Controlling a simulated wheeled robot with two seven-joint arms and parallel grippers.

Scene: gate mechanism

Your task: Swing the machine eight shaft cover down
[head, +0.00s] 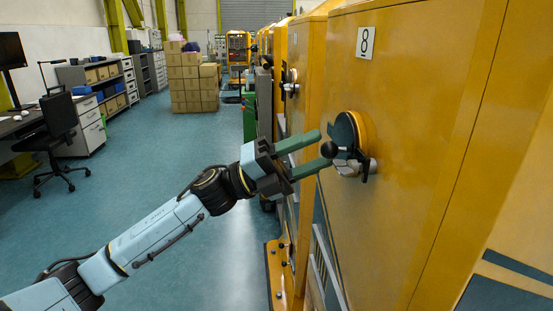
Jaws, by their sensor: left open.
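The yellow machine (418,120) marked with an 8 label (365,42) fills the right of the head view. On its front is a round shaft cover (345,132) with a dark face and yellow rim, which appears raised. Below it a silver shaft end (350,168) shows, with a dark lever and a black ball knob (329,150). My left gripper (312,154) is open, its two green fingers pointing right at the knob, one above and one below. I cannot tell whether they touch it. My right gripper is not in view.
Other yellow machines with similar fittings (290,84) stand in a row behind. Stacked cardboard boxes (193,82) stand at the back. A desk and a black chair (56,135) are at the left. The blue floor (150,165) between is clear.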

